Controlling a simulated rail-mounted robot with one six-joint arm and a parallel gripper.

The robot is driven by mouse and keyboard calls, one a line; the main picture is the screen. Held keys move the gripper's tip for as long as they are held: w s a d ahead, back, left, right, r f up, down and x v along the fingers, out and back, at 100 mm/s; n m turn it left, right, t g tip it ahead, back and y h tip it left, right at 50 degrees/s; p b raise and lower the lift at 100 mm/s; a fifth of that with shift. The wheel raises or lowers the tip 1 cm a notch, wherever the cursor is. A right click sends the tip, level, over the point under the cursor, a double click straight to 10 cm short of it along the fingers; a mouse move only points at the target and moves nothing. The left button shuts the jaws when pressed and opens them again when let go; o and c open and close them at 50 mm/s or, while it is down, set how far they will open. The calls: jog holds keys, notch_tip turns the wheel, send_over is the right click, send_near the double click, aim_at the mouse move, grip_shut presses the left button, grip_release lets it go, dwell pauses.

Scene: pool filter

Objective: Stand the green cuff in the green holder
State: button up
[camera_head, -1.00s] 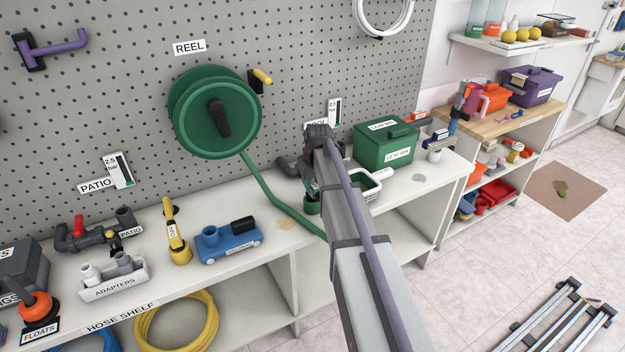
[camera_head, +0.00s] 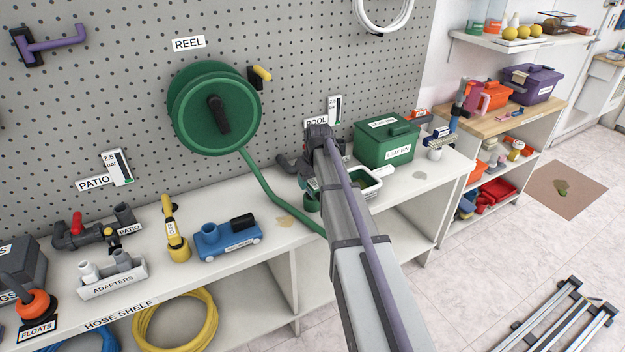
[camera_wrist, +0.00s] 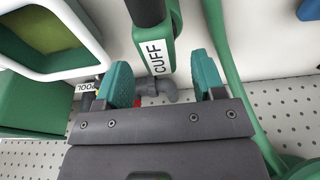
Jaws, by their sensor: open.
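A green piece with a white CUFF label (camera_wrist: 160,52) lies between the two teal fingertips of my gripper (camera_wrist: 163,80) in the wrist view. My gripper is open, with a finger on each side of it; I cannot tell if they touch it. A black cylinder (camera_wrist: 146,10) sits at its upper end, cut off by the frame. In the head view a green cup-like part (camera_head: 312,202) shows on the shelf below my wrist, partly hidden by my arm. I cannot tell cuff from holder here.
The green hose (camera_head: 275,200) runs from the reel (camera_head: 215,108) beside my gripper. A grey pipe (camera_wrist: 158,90) stands close behind the labelled piece. A blue wheeled toy-like unit (camera_head: 228,238) is left.

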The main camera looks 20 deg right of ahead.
jog(key=r+p, duration=0.2)
jog(key=s+r+p, duration=0.1)
jog(key=r+p, duration=0.2)
dwell(0.3)
notch_tip(320, 180, up, 11)
jog(key=s+p, duration=0.2)
jog(key=p, duration=0.8)
jog(key=shift+d+f+p, duration=0.15)
jog(key=shift+f+p, duration=0.05)
jog(key=shift+p, duration=0.1)
